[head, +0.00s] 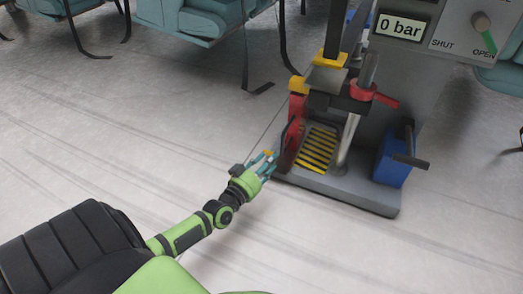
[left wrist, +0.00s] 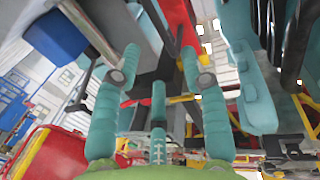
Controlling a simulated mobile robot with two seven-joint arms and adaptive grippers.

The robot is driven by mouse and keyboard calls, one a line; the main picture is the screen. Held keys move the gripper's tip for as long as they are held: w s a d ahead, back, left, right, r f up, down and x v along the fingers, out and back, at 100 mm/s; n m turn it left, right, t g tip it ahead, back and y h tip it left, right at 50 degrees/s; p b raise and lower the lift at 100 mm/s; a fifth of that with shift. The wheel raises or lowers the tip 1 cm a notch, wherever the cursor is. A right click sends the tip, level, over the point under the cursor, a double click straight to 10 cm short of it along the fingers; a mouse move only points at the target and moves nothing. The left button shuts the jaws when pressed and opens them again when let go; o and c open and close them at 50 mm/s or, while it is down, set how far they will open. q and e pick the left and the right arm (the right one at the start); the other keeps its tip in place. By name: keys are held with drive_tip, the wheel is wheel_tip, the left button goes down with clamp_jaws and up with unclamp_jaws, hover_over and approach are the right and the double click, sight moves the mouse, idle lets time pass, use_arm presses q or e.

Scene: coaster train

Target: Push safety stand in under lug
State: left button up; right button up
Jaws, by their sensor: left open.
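The red upright piece (head: 294,115) at the left side of the grey machine base looks like the safety stand. It has a yellow top (head: 298,84) and stands beside a yellow-and-black striped plate (head: 318,148). A grey block with a yellow band (head: 328,74) is above and to the right; I cannot tell for sure which part is the lug. My left gripper (head: 268,163) is open, just left of the red piece's lower end; contact cannot be told. In the left wrist view its teal fingers (left wrist: 160,80) are spread, with a red part (left wrist: 181,25) beyond them.
A silver cylinder (head: 349,138) with a red collar (head: 361,91) rises right of the striped plate. A blue box with a dark lever (head: 392,158) is farther right. A panel reads 0 bar (head: 402,26). The floor (head: 130,130) left of my arm is clear.

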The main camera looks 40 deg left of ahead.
use_arm(q)
drive_tip(key=shift+s, duration=1.4)
drive_tip(key=shift+d, duration=0.1)
